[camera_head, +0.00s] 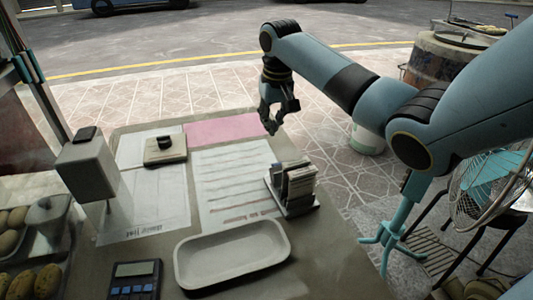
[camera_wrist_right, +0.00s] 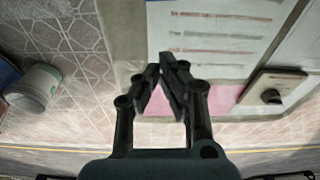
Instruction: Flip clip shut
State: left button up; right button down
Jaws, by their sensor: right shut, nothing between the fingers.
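My right gripper (camera_head: 272,127) hangs from its arm over the far edge of the counter, above and beyond the paper sheets. In the right wrist view its two fingers (camera_wrist_right: 169,62) meet at the tips, shut and empty. I cannot make out a clip for certain. My left gripper does not show.
The counter bears printed sheets (camera_head: 232,180), a pink sheet (camera_head: 222,128), a card holder (camera_head: 292,190), an empty pale tray (camera_head: 232,255) and a calculator (camera_head: 134,279). A grey box-shaped device (camera_head: 90,168) stands at left. A fan (camera_head: 490,185) and barrel oven (camera_head: 440,62) stand right.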

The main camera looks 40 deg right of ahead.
aim_at(270, 159)
jog(key=f+b, duration=0.1)
jog(key=f, duration=0.5)
jog(key=w+f+b, duration=0.1)
jog(key=f, duration=0.2)
jog(key=shift+d+f+b, duration=0.25)
jog(key=shift+f+b, duration=0.05)
jog(key=shift+f, duration=0.05)
jog(key=shift+s+a+r+p, duration=0.2)
jog(key=shift+s+r+p, duration=0.25)
jog(key=shift+s, duration=0.15)
jog(key=shift+s+a+r+p, duration=0.2)
jog(key=shift+s+r+p, duration=0.2)
jog(key=shift+s, duration=0.2)
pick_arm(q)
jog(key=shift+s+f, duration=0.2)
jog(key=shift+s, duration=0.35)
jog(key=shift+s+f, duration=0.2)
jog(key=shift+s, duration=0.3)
pick_arm(e)
jog(key=shift+s+a+r, duration=0.15)
jog(key=shift+s+a, duration=0.05)
jog(key=shift+s, duration=0.25)
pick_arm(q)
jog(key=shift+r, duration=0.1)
